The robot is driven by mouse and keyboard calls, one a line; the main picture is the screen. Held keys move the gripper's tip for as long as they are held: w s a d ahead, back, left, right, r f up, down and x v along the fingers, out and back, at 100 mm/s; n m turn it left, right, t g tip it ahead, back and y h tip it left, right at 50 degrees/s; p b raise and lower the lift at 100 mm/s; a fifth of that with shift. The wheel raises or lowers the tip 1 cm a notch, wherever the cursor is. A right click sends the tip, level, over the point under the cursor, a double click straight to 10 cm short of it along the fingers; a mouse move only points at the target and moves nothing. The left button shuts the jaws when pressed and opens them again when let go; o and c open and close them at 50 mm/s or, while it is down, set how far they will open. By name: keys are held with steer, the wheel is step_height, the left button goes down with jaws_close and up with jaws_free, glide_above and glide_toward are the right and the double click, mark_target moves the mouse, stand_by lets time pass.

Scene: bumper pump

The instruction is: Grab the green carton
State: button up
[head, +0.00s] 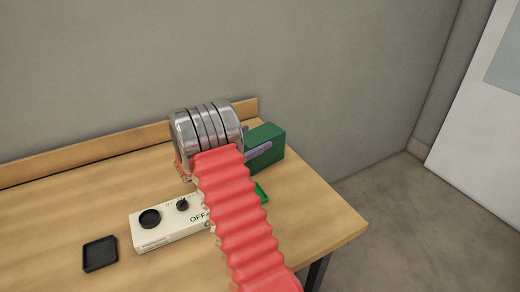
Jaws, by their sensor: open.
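The green carton (267,140) is a dark green box standing on the wooden table near its back right, partly hidden on its left by my metal wrist. My gripper (256,141) is at the carton's left side, with its fingers pointing right. One grey finger lies across the front of the carton's near side. Only a small bit of the other finger shows, near the carton's top left edge. The gripper is open, and I cannot tell whether either finger touches the carton.
A white control box (165,235) with black knobs and an "OFF" label is partly behind my red sleeved arm. A small black tray (100,254) lies to its left. A bright green piece (261,192) shows beside my arm. A wooden ledge (90,152) runs along the wall. The table's right end is clear.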

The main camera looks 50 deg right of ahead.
mark_target(260, 134)
steer(key=shift+s+d, duration=0.15)
steer(key=shift+d, duration=0.85)
steer(key=shift+s+d, duration=0.1)
steer(key=shift+d, duration=0.85)
steer(key=shift+c, duration=0.4)
steer(key=c, duration=2)
steer(key=shift+r, duration=0.15)
steer(key=shift+c, duration=0.4)
